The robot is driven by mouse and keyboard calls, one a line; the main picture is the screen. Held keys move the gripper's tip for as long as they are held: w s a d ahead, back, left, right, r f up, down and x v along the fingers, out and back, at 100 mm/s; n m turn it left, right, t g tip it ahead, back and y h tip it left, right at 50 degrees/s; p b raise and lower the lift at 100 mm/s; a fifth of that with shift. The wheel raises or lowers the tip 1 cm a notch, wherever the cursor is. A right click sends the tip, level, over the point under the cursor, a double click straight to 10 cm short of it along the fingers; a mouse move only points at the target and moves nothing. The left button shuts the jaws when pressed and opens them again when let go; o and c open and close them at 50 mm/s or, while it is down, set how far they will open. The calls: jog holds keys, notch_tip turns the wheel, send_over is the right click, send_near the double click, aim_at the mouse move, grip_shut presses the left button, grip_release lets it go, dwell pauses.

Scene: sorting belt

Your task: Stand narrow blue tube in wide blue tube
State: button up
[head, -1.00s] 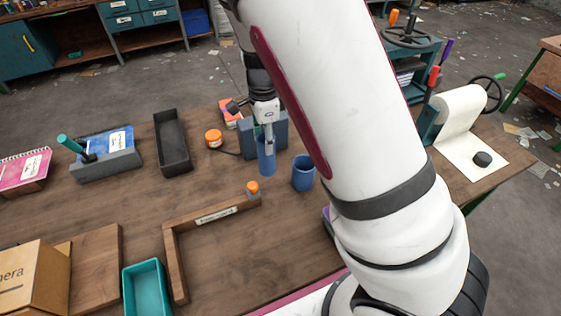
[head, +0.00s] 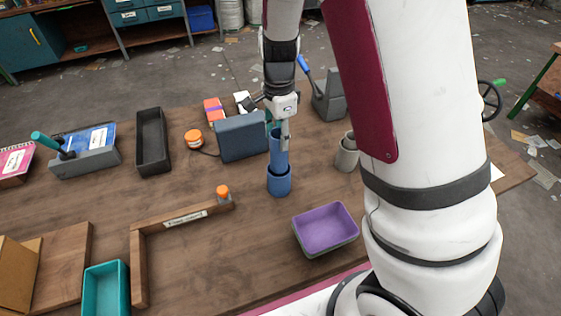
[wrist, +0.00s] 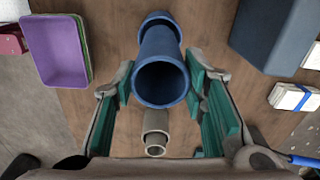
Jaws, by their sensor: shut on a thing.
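The narrow blue tube (head: 279,147) is upright in my gripper (head: 284,133), just in front of a blue-grey box. The wide blue tube (head: 279,184) stands on the table directly below it. The narrow tube's lower end meets the wide tube's mouth; I cannot tell how deep it reaches inside. In the wrist view the narrow tube's open top (wrist: 162,84) faces the camera between the teal pads of my gripper (wrist: 160,90). The wide tube (wrist: 157,18) shows in line beyond it, partly hidden by the narrow one.
A grey tube pair (head: 346,155) stands to the right, partly behind my arm. A purple tray (head: 326,230) lies at the front right. The blue-grey box (head: 242,137) is close behind the tubes. A wooden corner frame (head: 183,219) with an orange-topped piece lies front left.

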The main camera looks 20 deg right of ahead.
aim_at(279, 161)
notch_tip(279, 161, down, 10)
jog(key=shift+r, duration=0.2)
jog(key=shift+f, duration=0.25)
jog(key=o, duration=0.9)
